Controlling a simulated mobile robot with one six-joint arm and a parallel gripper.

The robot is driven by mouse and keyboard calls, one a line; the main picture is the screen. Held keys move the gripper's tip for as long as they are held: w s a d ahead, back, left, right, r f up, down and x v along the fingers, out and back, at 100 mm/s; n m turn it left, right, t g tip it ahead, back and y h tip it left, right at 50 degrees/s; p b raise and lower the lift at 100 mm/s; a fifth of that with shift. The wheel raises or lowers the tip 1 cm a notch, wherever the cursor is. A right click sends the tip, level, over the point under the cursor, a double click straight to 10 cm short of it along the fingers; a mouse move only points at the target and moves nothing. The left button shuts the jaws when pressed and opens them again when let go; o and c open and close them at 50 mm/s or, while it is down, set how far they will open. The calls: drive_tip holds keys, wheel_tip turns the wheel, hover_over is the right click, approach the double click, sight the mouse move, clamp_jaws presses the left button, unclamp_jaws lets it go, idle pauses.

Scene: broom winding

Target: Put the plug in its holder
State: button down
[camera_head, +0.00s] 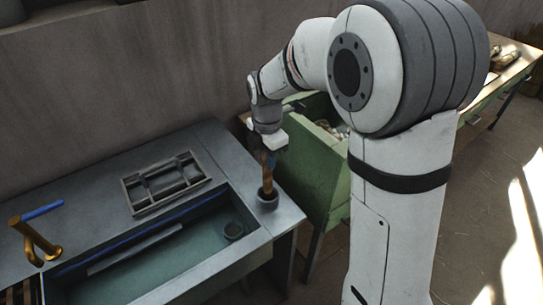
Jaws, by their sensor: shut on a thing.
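My gripper (273,148) points down over the right end of the grey counter, at the end of my white arm. It is shut on the plug (267,178), a slim brown upright stick, and holds it near its top. The plug's lower end meets the mouth of a small dark round holder (268,202) on the counter. I cannot tell how deep it reaches or whether it touches the holder's wall. A bit of blue shows beside the plug just under the gripper.
A grey sink (150,268) with a drain cup (233,231) lies left of the holder. A metal rack (165,183), a brass tap (38,240) and a blue rod (43,210) are on the counter. A green cabinet (312,170) stands close on the right.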

drive_tip(key=shift+f, duration=0.4)
drive_tip(key=c, duration=1.6)
unclamp_jaws()
drive_tip(key=shift+o, duration=0.2)
drive_tip(key=shift+s+r+p, duration=0.1)
drive_tip(key=shift+r+p, duration=3.65)
drive_tip(key=shift+r, duration=1.8)
drive_tip(key=s+d+r+m+t, duration=0.1)
drive_tip(key=s+d+r+m, duration=0.1)
drive_tip(key=s+d+m, duration=0.5)
drive_tip(key=s+d+r+m+t, duration=0.2)
drive_tip(key=s+d+m, duration=0.6)
drive_tip(key=s+m, duration=0.4)
drive_tip(key=r+m, duration=0.1)
drive_tip(key=m, duration=0.4)
drive_tip(key=shift+s+r+m, duration=0.3)
drive_tip(key=shift+s+m, duration=0.05)
drive_tip(key=shift+m, duration=0.05)
